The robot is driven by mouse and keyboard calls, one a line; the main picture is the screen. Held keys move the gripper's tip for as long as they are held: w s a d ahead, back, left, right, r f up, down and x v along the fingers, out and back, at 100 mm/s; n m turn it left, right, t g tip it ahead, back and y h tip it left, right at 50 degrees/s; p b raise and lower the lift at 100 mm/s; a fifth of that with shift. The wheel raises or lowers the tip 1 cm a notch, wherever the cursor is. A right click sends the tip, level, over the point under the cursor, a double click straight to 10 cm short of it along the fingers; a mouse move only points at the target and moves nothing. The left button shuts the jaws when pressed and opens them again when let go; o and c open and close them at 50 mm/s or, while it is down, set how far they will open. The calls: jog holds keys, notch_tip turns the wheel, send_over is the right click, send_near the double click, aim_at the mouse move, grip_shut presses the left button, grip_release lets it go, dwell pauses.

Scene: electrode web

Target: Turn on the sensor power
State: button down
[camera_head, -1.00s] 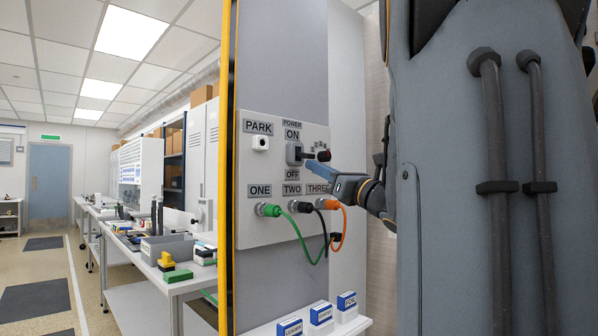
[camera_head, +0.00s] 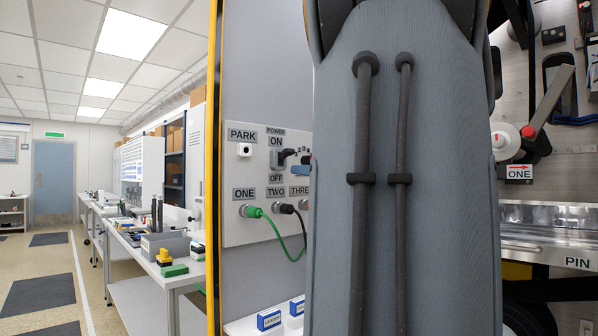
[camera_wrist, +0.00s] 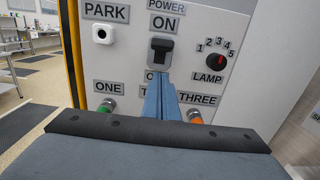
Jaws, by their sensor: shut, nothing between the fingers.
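The power switch (camera_wrist: 160,50) is a grey plate with a black lever on the white panel, between the ON label (camera_wrist: 166,24) and a partly covered OFF label. Its lever sticks out from the panel and sits toward the ON side in the wrist view; I cannot tell for sure whether it is fully thrown. In the head view the switch (camera_head: 278,160) shows left of my arm. My gripper (camera_wrist: 162,76) is shut and empty, its blue fingertips just below the lever; contact cannot be told. In the head view only a bit of the fingers (camera_head: 299,170) shows.
A red-marked LAMP knob (camera_wrist: 216,60) is right of the switch, a white PARK button (camera_wrist: 102,34) left. Plugged cables sit below, green at ONE (camera_head: 252,211). My arm hides the panel's right part. Blue-and-white boxes (camera_head: 269,319) stand on a ledge below. A bench lies left.

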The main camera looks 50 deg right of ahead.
jog(key=s+b, duration=0.1)
jog(key=s, duration=0.9)
jog(key=shift+s+a+b, duration=0.3)
jog(key=shift+a+b, duration=0.1)
jog(key=shift+a, duration=0.05)
